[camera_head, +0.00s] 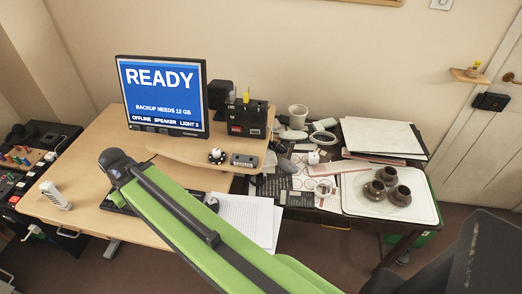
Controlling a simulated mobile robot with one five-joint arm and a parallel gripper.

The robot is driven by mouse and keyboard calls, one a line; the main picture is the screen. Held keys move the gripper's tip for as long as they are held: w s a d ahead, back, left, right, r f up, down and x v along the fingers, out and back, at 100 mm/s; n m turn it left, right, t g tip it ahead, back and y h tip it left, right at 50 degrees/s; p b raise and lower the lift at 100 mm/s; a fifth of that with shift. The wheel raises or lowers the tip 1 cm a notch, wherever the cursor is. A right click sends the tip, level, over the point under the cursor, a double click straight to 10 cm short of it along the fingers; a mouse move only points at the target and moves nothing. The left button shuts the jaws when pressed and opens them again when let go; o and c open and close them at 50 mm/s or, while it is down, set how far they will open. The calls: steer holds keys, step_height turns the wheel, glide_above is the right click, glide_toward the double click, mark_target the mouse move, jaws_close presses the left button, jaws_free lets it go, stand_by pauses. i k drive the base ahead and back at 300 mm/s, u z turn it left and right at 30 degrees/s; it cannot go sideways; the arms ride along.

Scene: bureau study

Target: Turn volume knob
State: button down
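I cannot tell for sure which thing is the volume knob. A small round black-and-white piece (217,156) that looks like a knob sits on the raised wooden shelf (185,150), right of and below the monitor. A small grey panel (244,160) is just right of it. A black box (248,118) with a yellow piece on top stands behind them, and a dark speaker-like block (220,95) is beside the monitor. My green arm crosses from the lower right to a dark joint in front of the desk. I cannot make out my gripper's fingers.
The monitor (161,95) reads "READY" and "OFFLINE SPEAKER LIGHT 2". A panel with coloured controls (18,158) is at far left. Papers (245,218) lie at the desk's front. The right table holds a cup (298,115), clutter and a white tray (418,208) with brown pots.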

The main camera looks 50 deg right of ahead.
mark_target(216, 153)
steer(key=z, duration=1.3)
steer(key=k, duration=0.55)
steer(key=u, duration=1.2)
steer(key=k, duration=0.7)
steer(key=z, duration=0.75)
steer(key=i, duration=1)
